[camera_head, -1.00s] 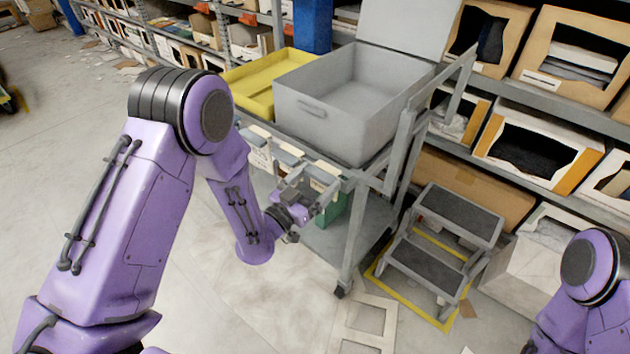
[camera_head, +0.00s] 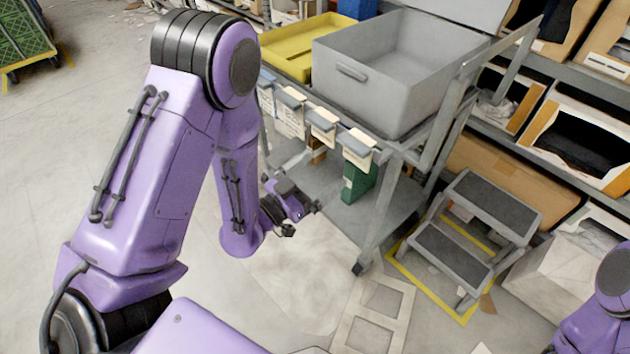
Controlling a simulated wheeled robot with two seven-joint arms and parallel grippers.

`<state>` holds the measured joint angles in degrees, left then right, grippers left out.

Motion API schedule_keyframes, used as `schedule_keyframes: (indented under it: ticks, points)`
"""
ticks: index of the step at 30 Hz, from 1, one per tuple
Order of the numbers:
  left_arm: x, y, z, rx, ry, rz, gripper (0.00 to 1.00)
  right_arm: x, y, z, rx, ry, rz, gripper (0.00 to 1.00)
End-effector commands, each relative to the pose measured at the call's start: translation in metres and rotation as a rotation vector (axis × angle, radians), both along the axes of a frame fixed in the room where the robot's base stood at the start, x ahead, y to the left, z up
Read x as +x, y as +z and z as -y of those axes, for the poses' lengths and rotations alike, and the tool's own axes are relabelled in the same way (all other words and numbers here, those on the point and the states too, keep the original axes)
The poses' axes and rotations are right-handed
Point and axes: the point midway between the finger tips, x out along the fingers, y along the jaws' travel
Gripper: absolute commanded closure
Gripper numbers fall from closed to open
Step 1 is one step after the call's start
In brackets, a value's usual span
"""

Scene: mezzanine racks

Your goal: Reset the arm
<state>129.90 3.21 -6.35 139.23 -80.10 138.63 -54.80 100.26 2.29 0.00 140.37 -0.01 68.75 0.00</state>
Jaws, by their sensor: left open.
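My left arm comes in from the left, bent at the elbow, with its forearm hanging down. My left gripper (camera_head: 302,219) is small in view beside the lower part of the grey cart (camera_head: 372,225), apart from the cart's front edge. It is open and I see nothing in it. Only a purple part of my right arm shows at the lower right edge; its gripper is out of view.
The cart carries a grey open bin (camera_head: 345,95) and a yellow tray (camera_head: 290,62); tags (camera_head: 322,125) hang on its front rail. A green box (camera_head: 360,180) sits on its lower shelf. A step stool (camera_head: 465,235) stands right of it.

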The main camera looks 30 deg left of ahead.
Motion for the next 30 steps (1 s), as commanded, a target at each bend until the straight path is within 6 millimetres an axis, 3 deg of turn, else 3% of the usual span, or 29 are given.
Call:
schedule_keyframes:
  ticks: [4,11,14,17,20,21,24,27,30]
  points:
    - [-0.011,-0.003,-0.004,-0.003,0.002,0.0,0.0,0.0,-0.008,0.0,0.0,0.0,0.0,0.57]
    - [-0.013,-0.003,-0.002,-0.029,-0.015,-0.019,0.0,0.0,-0.007,0.0,0.0,0.0,0.0,0.57]
    - [-0.01,-0.022,-0.002,-0.047,-0.012,-0.132,0.0,0.0,-0.007,0.0,0.0,0.0,0.0,0.57]
    - [-0.01,-0.06,-0.02,-0.06,0.119,-0.373,0.0,0.0,0.006,0.0,0.0,0.0,0.0,0.57]
    - [-0.042,-0.109,-0.047,-0.106,0.337,-0.702,0.0,0.0,0.036,0.0,0.0,0.0,0.0,0.57]
    - [-0.066,-0.127,-0.059,-0.129,0.441,-0.838,0.0,0.0,0.048,0.0,0.0,0.0,0.0,0.57]
    - [-0.139,-0.158,-0.08,-0.168,0.692,-1.126,0.0,0.0,0.079,0.0,0.0,0.0,0.0,0.57]
    - [-0.2,-0.166,-0.088,-0.147,0.84,-1.288,0.0,0.0,0.102,0.0,0.0,0.0,0.0,0.57]
    - [-0.233,-0.167,-0.086,-0.117,0.861,-1.361,0.0,0.0,0.114,0.0,0.0,0.0,0.0,0.57]
